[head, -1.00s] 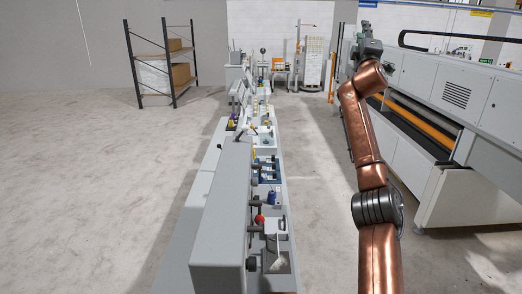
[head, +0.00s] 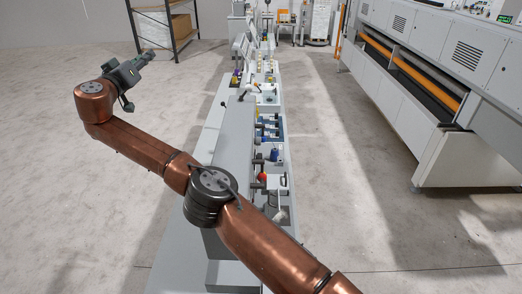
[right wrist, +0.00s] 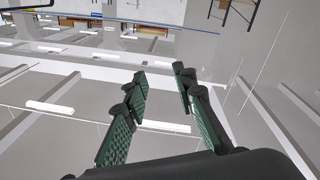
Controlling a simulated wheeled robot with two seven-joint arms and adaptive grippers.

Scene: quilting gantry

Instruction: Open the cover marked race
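No cover with a readable "race" marking shows in either view; any lettering is too small or hidden. A long, low grey machine bench (head: 235,128) runs away from me down the middle of the head view, with small coloured parts along its right side. My right arm crosses over its near end and hides part of it. My right gripper (head: 143,60) is raised left of the bench, over bare floor, away from everything. In the right wrist view its green-padded fingers (right wrist: 159,73) are spread apart with nothing between them. My left gripper is not in view.
A large white machine (head: 440,95) with an orange bar stands at the right. A shelf rack (head: 165,22) with boxes stands at the back left. Floor is clear left of the bench and between bench and machine. The right wrist view mostly shows ceiling lights (right wrist: 50,107).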

